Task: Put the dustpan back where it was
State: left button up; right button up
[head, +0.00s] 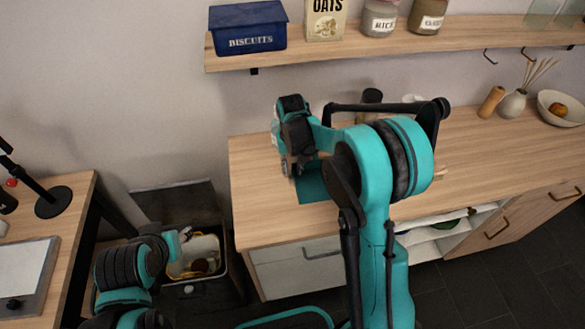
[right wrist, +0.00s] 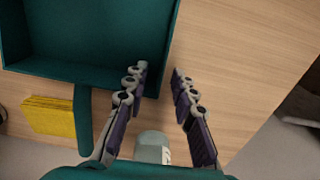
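The teal dustpan (right wrist: 85,75) lies on the wooden counter, its handle (right wrist: 82,120) pointing down in the right wrist view. In the head view only part of the dustpan (head: 313,186) shows beside my right gripper (head: 292,172); my arm hides much around it. In the right wrist view my right gripper (right wrist: 159,75) is open, with a gap between its fingertips. The dustpan's near right corner and side wall appear between the fingertips; I cannot tell whether they touch. My left arm is at the lower left of the head view, near an open bin; its fingers cannot be made out.
A yellow sponge-like block (right wrist: 50,117) lies beside the dustpan handle. A pale labelled container (right wrist: 152,147) shows low between the fingers. The wooden counter (head: 480,150) is mostly clear to the right. A shelf (head: 350,50) hangs above. The open bin (head: 203,262) stands left of the counter.

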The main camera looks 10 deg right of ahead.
notch_tip(320, 180, up, 12)
jog(key=p, duration=0.4)
jog(key=s+d+r+t, duration=0.1)
jog(key=s+r+t, duration=0.1)
jog(key=s+r, duration=0.3)
jog(key=s+d+r+t, duration=0.1)
jog(key=s+r+t, duration=0.1)
jog(key=s, duration=0.5)
jog(key=s+f+t, duration=0.2)
jog(key=s+t, duration=0.1)
jog(key=s, duration=0.6)
jog(key=shift+s+d+n, duration=0.2)
jog(key=shift+s+n, duration=0.1)
jog(key=shift+s, duration=0.05)
jog(key=shift+f, duration=0.1)
